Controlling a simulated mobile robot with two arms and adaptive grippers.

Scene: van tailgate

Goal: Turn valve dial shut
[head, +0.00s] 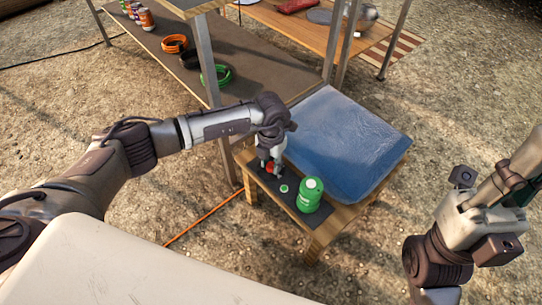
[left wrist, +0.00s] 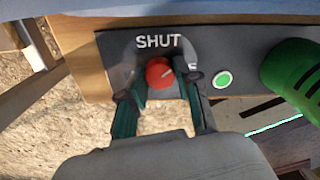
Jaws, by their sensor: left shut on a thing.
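The red valve dial (left wrist: 158,71) is round and sits on a dark panel (left wrist: 112,50) beneath the white word SHUT. A pale line on the dial points right and slightly up, not straight at the word. My left gripper (left wrist: 160,88) is shut on the dial, with one finger at each side of it. In the head view, the left gripper (head: 269,164) reaches down over the panel on the low wooden table (head: 340,222), and a little of the red dial shows between its fingers.
A green button (left wrist: 222,79) sits just right of the dial. A green canister (head: 309,197) stands beyond it. Shelving (head: 215,95) stands behind. An orange cord (head: 200,219) lies on the ground.

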